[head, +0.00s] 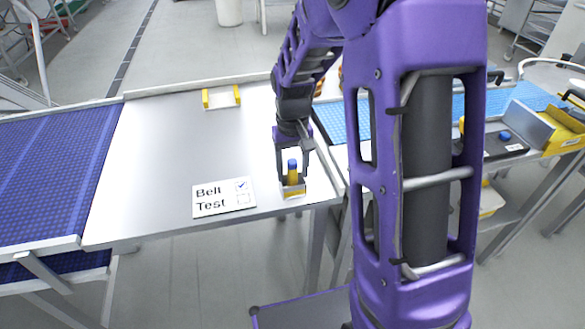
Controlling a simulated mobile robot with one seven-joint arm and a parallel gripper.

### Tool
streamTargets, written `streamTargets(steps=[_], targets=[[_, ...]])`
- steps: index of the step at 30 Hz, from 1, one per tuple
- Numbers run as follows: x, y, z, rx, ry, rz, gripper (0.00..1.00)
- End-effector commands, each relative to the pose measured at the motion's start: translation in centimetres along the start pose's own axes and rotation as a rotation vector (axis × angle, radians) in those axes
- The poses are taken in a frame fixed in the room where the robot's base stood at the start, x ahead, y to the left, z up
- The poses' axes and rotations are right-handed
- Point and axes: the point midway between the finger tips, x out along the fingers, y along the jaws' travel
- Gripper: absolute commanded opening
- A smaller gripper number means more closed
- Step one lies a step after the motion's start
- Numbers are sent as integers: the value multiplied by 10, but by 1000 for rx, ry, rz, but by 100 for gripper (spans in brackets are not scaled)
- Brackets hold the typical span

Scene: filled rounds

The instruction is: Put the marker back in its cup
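The marker (292,173), yellow with a blue top, stands upright in a small cup (293,192) with pale and yellow sides, near the front right corner of the steel table (165,150). The cup hides the marker's lower end. My gripper (293,171) points down over the cup, with one finger on each side of the marker. The fingers look spread, with a small gap beside the marker. I cannot tell whether either finger touches the cup.
A white card reading "Bell Test" (223,198) lies left of the cup. A yellow-ended holder (221,97) sits at the table's back. A blue conveyor (45,165) adjoins the left side. A yellow bin (560,128) stands far right. The table's middle is clear.

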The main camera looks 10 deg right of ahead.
Motion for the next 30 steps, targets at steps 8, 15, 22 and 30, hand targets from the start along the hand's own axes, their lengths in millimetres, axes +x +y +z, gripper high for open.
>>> streamTargets(steps=[8,15,22,30], targets=[[-3,0,0,0,1,0,59],[-39,0,-1,0,5,0,59],[-89,0,-1,0,4,0,59],[-121,0,0,0,2,0,59]])
